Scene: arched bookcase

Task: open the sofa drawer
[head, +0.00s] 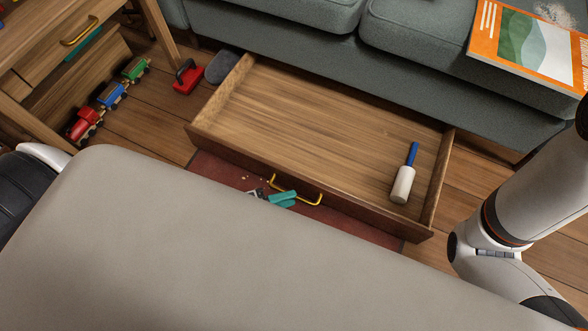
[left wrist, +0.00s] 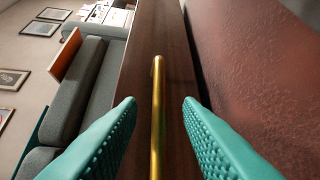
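The sofa drawer (head: 330,115) is pulled well out from under the grey sofa (head: 300,45), its wooden inside showing. Its brass handle (head: 307,200) is on the dark front panel and also shows in the left wrist view (left wrist: 157,110). My left gripper (head: 283,198) is at the handle, with teal fingers. In the left wrist view its fingers (left wrist: 159,105) are spread on both sides of the handle, with gaps between. A lint roller (head: 403,184) with a blue grip lies in the drawer's right part. My right gripper is out of view.
A toy train (head: 111,95) stands on the floor at left, beside a wooden desk (head: 60,45). A red object (head: 187,78) lies left of the drawer. A magazine (head: 530,45) rests on the sofa. A dark red rug (head: 225,172) lies below the drawer front.

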